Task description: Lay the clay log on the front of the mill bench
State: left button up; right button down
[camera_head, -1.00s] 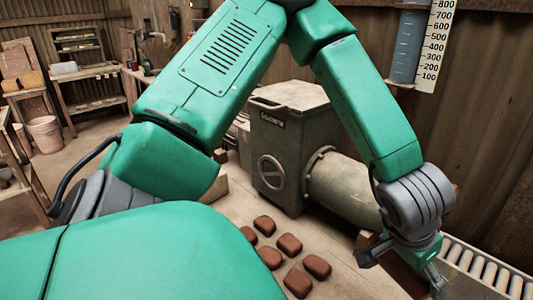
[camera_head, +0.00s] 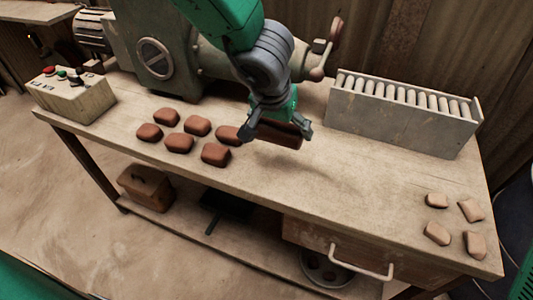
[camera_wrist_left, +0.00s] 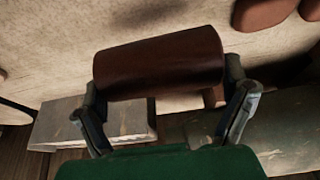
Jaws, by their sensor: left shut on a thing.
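The clay log, a dark reddish-brown cylinder, is held in my left gripper (camera_head: 275,131). The mill bench (camera_head: 255,175) is a pale wooden table, seen under the log. A shadow on the bench to the lower right suggests the log is above the surface; the exact gap is unclear. My right gripper is not in view.
Several dark red clay lumps (camera_head: 179,143) lie left of the gripper. The grey-green mill (camera_head: 155,58) stands behind. A roller rack (camera_head: 400,115) stands back right. Several paler lumps (camera_head: 437,233) lie at the right end. A control box (camera_head: 72,97) sits left. The middle front is clear.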

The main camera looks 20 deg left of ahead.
pick_arm(q)
jog(key=f+b, duration=0.1)
jog(key=f, duration=0.2)
jog(key=f+b, duration=0.1)
jog(key=f, duration=0.1)
jog(key=shift+a+b, duration=0.3)
jog(key=shift+b, duration=0.05)
jog(key=f+b, duration=0.2)
jog(key=f, duration=0.1)
jog(key=shift+d+f+b, duration=0.25)
jog(key=shift+b, duration=0.15)
jog(key=shift+r, duration=0.15)
jog(key=o, duration=1.3)
jog(key=shift+a, duration=0.1)
jog(key=shift+c, duration=0.2)
